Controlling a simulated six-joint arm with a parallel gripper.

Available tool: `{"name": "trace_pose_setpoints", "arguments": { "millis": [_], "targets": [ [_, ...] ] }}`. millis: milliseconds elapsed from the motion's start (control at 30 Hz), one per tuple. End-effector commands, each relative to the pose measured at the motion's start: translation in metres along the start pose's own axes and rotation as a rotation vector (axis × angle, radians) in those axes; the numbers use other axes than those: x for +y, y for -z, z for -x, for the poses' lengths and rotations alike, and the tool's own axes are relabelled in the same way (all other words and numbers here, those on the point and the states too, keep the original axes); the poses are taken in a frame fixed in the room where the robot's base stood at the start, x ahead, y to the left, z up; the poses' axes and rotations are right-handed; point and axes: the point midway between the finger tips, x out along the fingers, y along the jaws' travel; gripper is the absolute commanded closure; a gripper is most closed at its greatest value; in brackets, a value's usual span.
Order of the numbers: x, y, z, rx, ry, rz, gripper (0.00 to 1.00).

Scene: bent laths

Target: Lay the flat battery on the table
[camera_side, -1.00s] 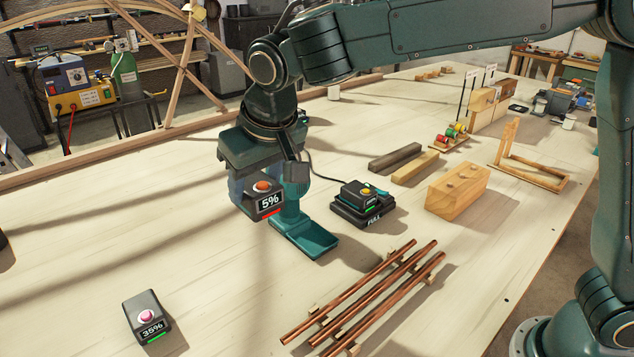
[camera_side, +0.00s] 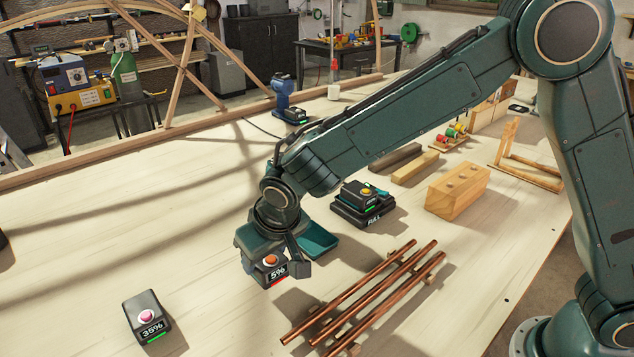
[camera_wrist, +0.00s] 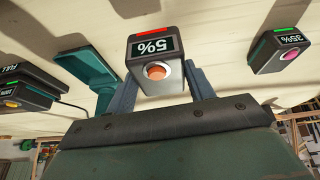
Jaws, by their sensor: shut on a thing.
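The flat battery (camera_side: 267,273) is a dark block with an orange button and a screen reading 5% over a red bar. My gripper (camera_side: 272,266) is shut on it, with one finger on each side. In the wrist view the battery (camera_wrist: 157,84) sits between the two grey-blue fingers (camera_wrist: 162,88). It is low over the pale table (camera_side: 90,240), left of the copper rods; I cannot tell whether its underside touches. The teal drill (camera_wrist: 92,72) stands behind; in the side view my gripper hides most of it, and its foot (camera_side: 316,240) shows.
A battery reading 35% (camera_side: 147,315) lies at front left. Copper rods (camera_side: 365,290) lie on small supports to the right. A charger marked FULL (camera_side: 358,212) holds another battery (camera_side: 362,194). A wooden block (camera_side: 457,190) is farther right.

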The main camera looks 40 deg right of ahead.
Motion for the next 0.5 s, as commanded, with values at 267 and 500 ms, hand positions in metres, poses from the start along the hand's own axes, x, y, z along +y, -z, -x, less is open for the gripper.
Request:
{"name": "trace_pose_setpoints", "arguments": {
  "millis": [267, 500],
  "targets": [
    [-0.001, -0.001, -0.005, 0.003, 0.002, -0.001, 0.8],
    [-0.001, -0.01, -0.023, 0.0, 0.0, 0.001, 0.8]
  ]
}}
